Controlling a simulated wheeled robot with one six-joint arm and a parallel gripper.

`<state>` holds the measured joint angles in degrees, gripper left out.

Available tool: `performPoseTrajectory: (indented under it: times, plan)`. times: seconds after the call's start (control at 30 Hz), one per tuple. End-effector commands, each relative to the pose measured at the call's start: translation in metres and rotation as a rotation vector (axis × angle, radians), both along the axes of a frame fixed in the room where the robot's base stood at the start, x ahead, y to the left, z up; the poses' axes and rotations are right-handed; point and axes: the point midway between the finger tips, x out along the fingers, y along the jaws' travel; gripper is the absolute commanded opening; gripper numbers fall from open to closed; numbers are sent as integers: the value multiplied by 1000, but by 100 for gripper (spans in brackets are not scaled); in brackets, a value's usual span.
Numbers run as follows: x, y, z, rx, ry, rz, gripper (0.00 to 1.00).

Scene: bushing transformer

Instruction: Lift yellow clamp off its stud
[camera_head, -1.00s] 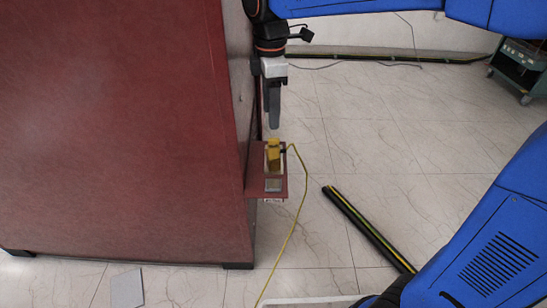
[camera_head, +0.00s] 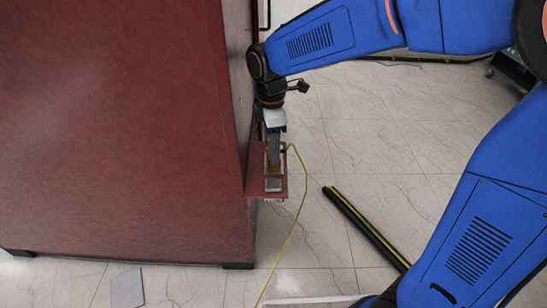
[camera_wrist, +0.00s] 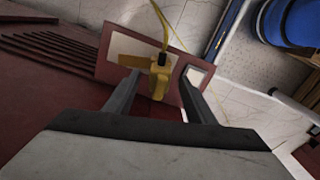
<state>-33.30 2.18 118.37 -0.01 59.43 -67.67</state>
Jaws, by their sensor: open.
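The yellow clamp (camera_wrist: 159,80) sits at the small red bracket (camera_head: 281,185) on the side of the red cabinet. A yellow cable runs from it. In the wrist view the clamp lies between the two fingertips of my gripper (camera_wrist: 158,86), with the fingers apart on either side. I cannot tell whether either finger touches it. In the head view my gripper (camera_head: 273,154) points down at the bracket and hides most of the clamp. The stud under the clamp is hidden.
The large red cabinet (camera_head: 120,130) fills the left side, close beside my gripper. The yellow cable (camera_head: 293,228) hangs from the bracket to the floor. A black and yellow floor strip (camera_head: 365,227) lies to the right.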

Motion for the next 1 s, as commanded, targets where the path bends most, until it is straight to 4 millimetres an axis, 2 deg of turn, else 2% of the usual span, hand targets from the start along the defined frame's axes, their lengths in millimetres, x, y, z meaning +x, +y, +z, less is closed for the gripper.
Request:
performPoseTrajectory:
  times: [0.3, 0.63, 0.67, 0.83, 1.0]
  plan:
    - [2, -6, -40, -1, 2, 0, 50]
    - [3, -5, -47, 0, 0, 0, 50]
    - [3, -5, -47, 0, 0, 0, 48]
    - [3, -5, -47, 0, 0, 0, 7]
    - [3, -5, -46, 0, -1, 0, 6]
